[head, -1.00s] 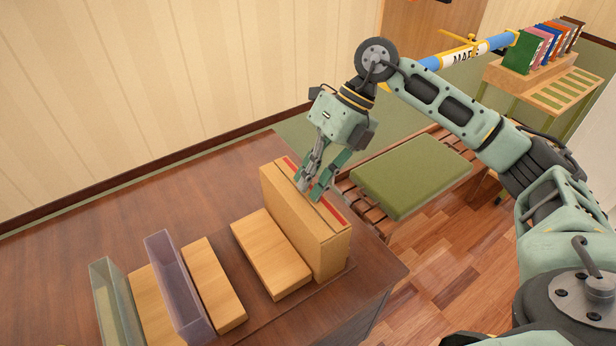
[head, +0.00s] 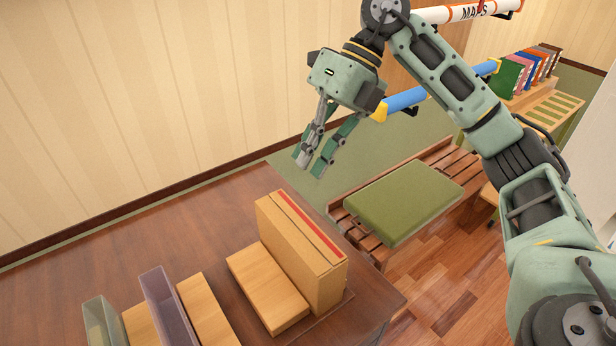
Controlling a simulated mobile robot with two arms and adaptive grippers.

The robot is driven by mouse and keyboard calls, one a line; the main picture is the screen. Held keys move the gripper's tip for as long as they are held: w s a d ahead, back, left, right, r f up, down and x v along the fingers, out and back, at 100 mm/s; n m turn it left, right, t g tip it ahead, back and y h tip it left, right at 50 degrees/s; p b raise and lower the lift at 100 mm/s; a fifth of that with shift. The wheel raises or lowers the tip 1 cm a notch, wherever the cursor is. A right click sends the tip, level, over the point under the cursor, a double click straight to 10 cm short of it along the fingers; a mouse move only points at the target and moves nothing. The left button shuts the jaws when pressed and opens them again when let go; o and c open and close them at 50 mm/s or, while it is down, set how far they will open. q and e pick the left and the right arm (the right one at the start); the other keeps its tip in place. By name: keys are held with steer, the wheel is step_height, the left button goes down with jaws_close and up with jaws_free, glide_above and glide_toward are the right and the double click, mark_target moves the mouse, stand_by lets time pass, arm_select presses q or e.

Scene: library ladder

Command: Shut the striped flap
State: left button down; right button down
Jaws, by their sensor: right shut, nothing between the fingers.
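A tall tan cardboard box (head: 333,287) stands on the dark brown table. The striped flap (head: 309,223), with a red stripe along it, lies flat across the top of the box. No raised edge of it shows. My right gripper (head: 309,168) is above and behind the box, clear of it, with its fingers pointing down and nothing held. Its fingers are shut. My left gripper is not in view.
Flat wooden blocks (head: 266,287) and clear bins (head: 168,308) stand left of the box. A green-cushioned bench (head: 405,200) is beyond the table's right edge. Blue and white tubes (head: 405,99) are behind my right arm. The back left of the table is bare.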

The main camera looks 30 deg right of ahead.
mark_target(302, 226)
steer(key=f+h+p, duration=0.2)
steer(key=f, duration=0.2)
steer(key=a+f+h+p, duration=0.1)
steer(key=f+h+p, duration=0.1)
steer(key=f, duration=0.2)
steer(key=a+f+t+h+p, duration=0.1)
steer(key=f+h+p, duration=0.1)
steer(key=f, duration=0.2)
steer(key=shift+s+f+p, duration=0.35)
steer(key=shift+f, duration=0.1)
stand_by(0.4)
steer(key=shift+a+f+b, duration=0.1)
steer(key=shift+f+b, duration=0.15)
steer(key=shift+b, duration=0.2)
steer(key=shift+f+h+b, duration=0.35)
steer(key=shift+h+b, duration=0.15)
steer(key=shift+b, duration=0.3)
steer(key=shift+s+a+r, duration=0.1)
steer(key=shift+s, duration=0.1)
